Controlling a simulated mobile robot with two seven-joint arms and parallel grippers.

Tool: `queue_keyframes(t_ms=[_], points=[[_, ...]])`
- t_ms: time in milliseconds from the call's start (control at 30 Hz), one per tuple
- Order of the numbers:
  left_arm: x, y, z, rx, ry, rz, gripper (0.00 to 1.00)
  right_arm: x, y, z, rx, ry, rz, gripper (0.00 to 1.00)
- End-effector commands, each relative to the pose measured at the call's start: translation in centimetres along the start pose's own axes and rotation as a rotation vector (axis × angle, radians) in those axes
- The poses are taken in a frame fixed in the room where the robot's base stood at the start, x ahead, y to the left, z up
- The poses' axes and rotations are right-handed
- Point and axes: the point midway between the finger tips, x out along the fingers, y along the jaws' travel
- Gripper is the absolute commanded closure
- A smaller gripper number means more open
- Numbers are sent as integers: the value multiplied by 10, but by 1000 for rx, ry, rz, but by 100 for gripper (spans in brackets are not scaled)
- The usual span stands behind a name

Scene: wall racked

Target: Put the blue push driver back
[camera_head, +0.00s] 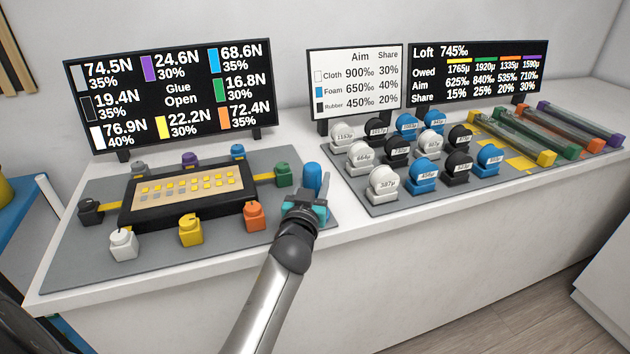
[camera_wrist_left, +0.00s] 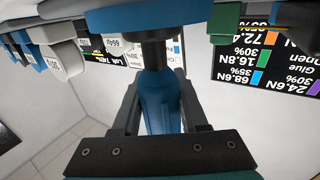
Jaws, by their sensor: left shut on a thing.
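In the left wrist view, which is upside down, the jaws are shut on the driver's blue handle (camera_wrist_left: 160,100). A dark shaft (camera_wrist_left: 153,50) runs from the handle to a wide blue part (camera_wrist_left: 150,17). In the head view my gripper hides the driver's lower part, so I cannot tell what it rests on. My right gripper is not in view.
A black-framed panel (camera_head: 128,215) with coloured clamps around it, including green (camera_head: 284,176) and orange (camera_head: 254,217), stands close left. Right, a second mat carries several labelled round-topped pieces (camera_head: 383,183) and long coloured bars (camera_head: 545,157). Displays (camera_head: 170,85) stand behind.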

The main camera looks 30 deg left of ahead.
Motion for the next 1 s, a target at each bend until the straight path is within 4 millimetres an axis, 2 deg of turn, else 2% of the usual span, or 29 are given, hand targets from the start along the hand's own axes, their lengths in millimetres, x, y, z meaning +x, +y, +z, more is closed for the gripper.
queue_keyframes(t_ms=[33,67,300,667,867,1000], points=[[0,0,2,-1,2,0,100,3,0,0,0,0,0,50],[0,0,3,-1,-1,0,55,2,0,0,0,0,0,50],[0,0,2,0,-1,0,28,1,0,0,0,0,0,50],[0,0,-3,1,0,0,27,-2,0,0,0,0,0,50],[-26,0,-1,-1,-2,0,27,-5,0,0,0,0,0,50],[-51,0,0,-2,-4,0,27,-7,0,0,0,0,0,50]])
